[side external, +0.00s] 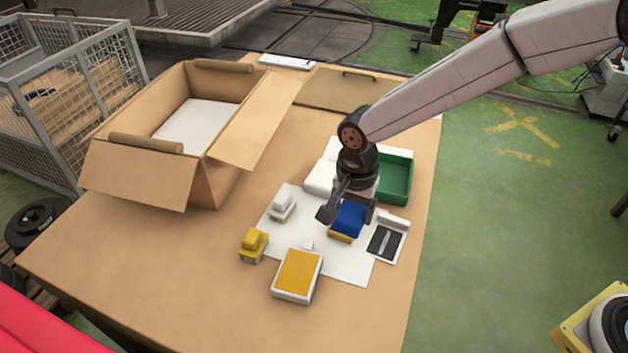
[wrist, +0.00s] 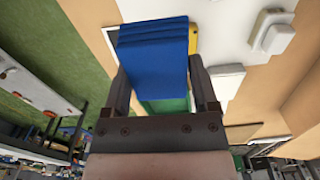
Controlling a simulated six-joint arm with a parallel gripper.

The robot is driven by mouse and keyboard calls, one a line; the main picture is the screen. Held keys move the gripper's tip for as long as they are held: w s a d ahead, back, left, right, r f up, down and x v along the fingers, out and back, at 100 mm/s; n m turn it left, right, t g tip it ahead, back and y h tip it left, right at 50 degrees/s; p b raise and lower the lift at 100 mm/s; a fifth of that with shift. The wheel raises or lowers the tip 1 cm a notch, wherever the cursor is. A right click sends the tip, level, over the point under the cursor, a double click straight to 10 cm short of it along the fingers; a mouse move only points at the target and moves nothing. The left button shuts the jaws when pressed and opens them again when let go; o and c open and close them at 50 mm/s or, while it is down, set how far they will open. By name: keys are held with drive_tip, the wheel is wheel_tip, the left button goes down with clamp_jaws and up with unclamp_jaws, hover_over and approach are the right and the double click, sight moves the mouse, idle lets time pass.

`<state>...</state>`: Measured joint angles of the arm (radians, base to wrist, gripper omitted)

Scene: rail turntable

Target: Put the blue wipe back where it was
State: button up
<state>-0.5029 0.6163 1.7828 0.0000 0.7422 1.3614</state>
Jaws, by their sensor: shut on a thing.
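The blue wipe (side external: 350,216) is a folded blue cloth block between the fingers of my gripper (side external: 347,212), over the white mat (side external: 350,270). In the wrist view the blue wipe (wrist: 153,55) fills the space between the two fingers of my gripper (wrist: 160,85), which is shut on it. A yellow piece (side external: 340,237) shows just below the wipe; I cannot tell whether they touch. A green open tray (side external: 409,182) stands behind and to the right of my gripper. It looks empty where I can see into it.
A white box with a yellow top (side external: 298,272), a small yellow block (side external: 253,244) and a white block (side external: 282,206) stand nearby. A white holder with a dark panel (side external: 386,241) is at right. A large open carton (side external: 225,180) stands at left. The table's front is clear.

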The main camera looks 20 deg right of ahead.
drive_tip(key=s+d+r, duration=0.1)
drive_tip(key=s+d, duration=0.1)
drive_tip(key=s, duration=0.9)
drive_tip(key=s+d+r, duration=0.1)
drive_tip(key=s+d, duration=0.2)
drive_tip(key=s, duration=0.8)
drive_tip(key=shift+d+n, duration=0.15)
drive_tip(key=shift+n, duration=0.25)
drive_tip(key=shift+w+f, duration=0.1)
drive_tip(key=w+a+f, duration=0.2)
drive_tip(key=w, duration=0.1)
drive_tip(key=w+a+f, duration=0.2)
drive_tip(key=w+f, duration=0.1)
drive_tip(key=w, duration=0.1)
drive_tip(key=w+a+f, duration=0.2)
drive_tip(key=w+f, duration=0.1)
drive_tip(key=w, duration=0.1)
drive_tip(key=shift+a+f, duration=0.15)
drive_tip(key=shift+f, duration=0.1)
drive_tip(key=shift+w+a+f, duration=0.2)
drive_tip(key=shift+w+f, duration=0.1)
drive_tip(key=shift+f, duration=0.1)
